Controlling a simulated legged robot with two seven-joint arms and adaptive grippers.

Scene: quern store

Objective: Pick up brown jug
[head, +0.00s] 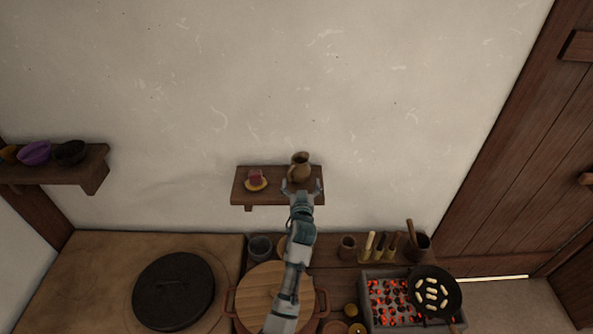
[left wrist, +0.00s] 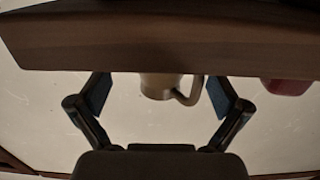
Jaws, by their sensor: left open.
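The brown jug (head: 300,165) stands upright on the small wooden wall shelf (head: 240,196), with its handle towards the left. My left gripper (head: 302,186) is open at the shelf's front edge, just in front of the jug. In the left wrist view, which looks upside down, the jug (left wrist: 158,86) shows between the spread fingers of my left gripper (left wrist: 159,95), with a gap on either side. The shelf edge (left wrist: 150,42) hides part of the jug there. My right gripper is not in view.
A reddish item (head: 256,177) on a yellow dish sits left of the jug on the shelf. Below are a round wooden lid (head: 262,287), a black lid (head: 173,290), a coal grill (head: 385,293) with a pan (head: 433,275), and several utensils. Another shelf (head: 85,170) holds bowls.

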